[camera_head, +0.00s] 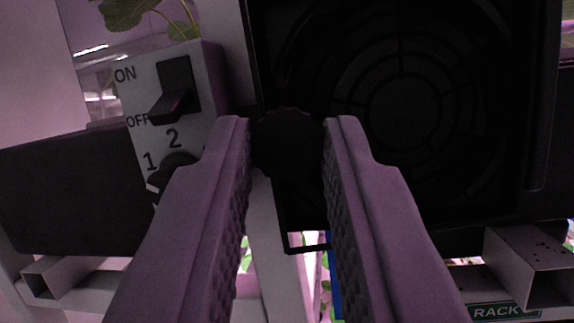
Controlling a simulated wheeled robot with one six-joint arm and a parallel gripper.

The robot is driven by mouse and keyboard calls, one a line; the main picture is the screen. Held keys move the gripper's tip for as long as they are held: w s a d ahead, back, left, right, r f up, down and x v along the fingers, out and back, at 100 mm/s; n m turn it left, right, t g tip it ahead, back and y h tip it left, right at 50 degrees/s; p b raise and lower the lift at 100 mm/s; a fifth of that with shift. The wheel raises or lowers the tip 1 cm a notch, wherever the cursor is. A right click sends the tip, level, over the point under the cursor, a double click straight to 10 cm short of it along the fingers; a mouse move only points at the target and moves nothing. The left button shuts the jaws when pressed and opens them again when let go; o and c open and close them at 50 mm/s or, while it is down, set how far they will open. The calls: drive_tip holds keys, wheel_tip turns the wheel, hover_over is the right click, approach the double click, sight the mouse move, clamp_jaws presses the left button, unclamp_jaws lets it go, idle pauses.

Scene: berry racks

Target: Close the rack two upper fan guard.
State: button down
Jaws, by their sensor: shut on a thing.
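The black fan guard (400,108), with its round ringed grille, fills the upper right of the view. A dark round knob (287,152) shows at its left edge. My gripper (287,135) comes up from the bottom, with its two purple-grey fingers on either side of the knob and shut on it. The fingers hide part of the guard's lower left. A thin dark frame corner (290,243) shows below the knob, with a bright gap inside it. I cannot tell how far the guard stands from the fan behind it. The rack label (497,311) reads "RACK"; its number is cut off.
A switch box (140,95) with an ON/OFF lever (172,104) and a dial marked 1 and 2 stands left of my gripper, close to the left finger. A white post (268,255) runs below the knob. Metal channels (532,262) sit lower right. Leaves (128,12) hang top left.

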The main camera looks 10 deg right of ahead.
drive_tip(key=shift+w+a+m+g+h, duration=0.1)
drive_tip(key=shift+w+m+g+h, duration=0.15)
drive_tip(key=shift+w+m+h, duration=0.45)
drive_tip(key=shift+w+a+m+g+h, duration=0.1)
drive_tip(key=shift+w+m+g+h, duration=0.2)
drive_tip(key=shift+h, duration=0.7)
drive_tip(key=c, duration=1.3)
unclamp_jaws()
drive_tip(key=shift+w+d, duration=0.1)
drive_tip(key=v, duration=1.7)
drive_tip(key=shift+a+f, duration=0.15)
drive_tip(key=shift+a, duration=0.1)
